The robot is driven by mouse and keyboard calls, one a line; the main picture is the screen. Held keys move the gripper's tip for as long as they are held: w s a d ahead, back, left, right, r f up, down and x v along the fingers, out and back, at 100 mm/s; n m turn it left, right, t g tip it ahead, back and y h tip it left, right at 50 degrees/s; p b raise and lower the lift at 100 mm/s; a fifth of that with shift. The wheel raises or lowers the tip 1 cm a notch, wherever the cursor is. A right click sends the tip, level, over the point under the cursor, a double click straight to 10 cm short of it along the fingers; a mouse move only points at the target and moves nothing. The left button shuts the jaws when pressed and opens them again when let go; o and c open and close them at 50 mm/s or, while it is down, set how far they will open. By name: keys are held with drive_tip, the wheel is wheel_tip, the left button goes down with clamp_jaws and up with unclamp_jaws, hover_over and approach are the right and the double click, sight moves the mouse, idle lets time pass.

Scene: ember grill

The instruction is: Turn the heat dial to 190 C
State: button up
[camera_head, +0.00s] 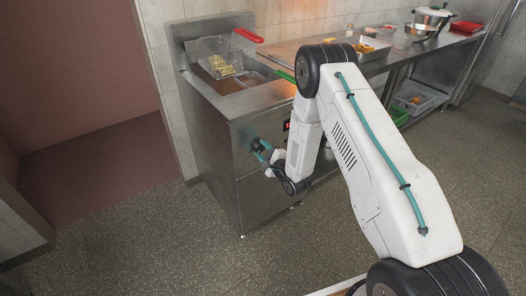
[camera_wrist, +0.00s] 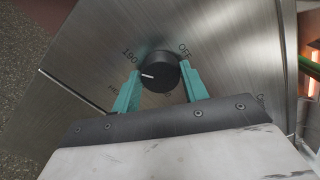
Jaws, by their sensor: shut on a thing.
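The heat dial (camera_wrist: 158,72), a round black knob with a white pointer line, is on the brushed steel front of the fryer (camera_head: 205,140). In the wrist view, "OFF" is printed above right of the dial and "190" above left. The white line points left, a little below the "190" print. My gripper (camera_wrist: 160,76) has its teal fingers on either side of the dial and is shut on it. In the head view my gripper (camera_head: 262,151) is at the fryer's front panel, and the dial is hidden behind it.
A wire basket (camera_head: 219,58) with a red handle (camera_head: 248,35) sits at the fryer top. A small red display (camera_head: 286,126) shows beside my arm. A steel counter (camera_head: 385,62) with pans and a red tray (camera_head: 467,27) runs to the right. The floor in front is clear.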

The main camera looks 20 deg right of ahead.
drive_tip(key=shift+m, duration=0.7)
drive_tip(key=o, duration=1)
drive_tip(key=v, duration=0.7)
drive_tip(key=shift+s+d, duration=0.15)
drive_tip(key=shift+s, duration=0.2)
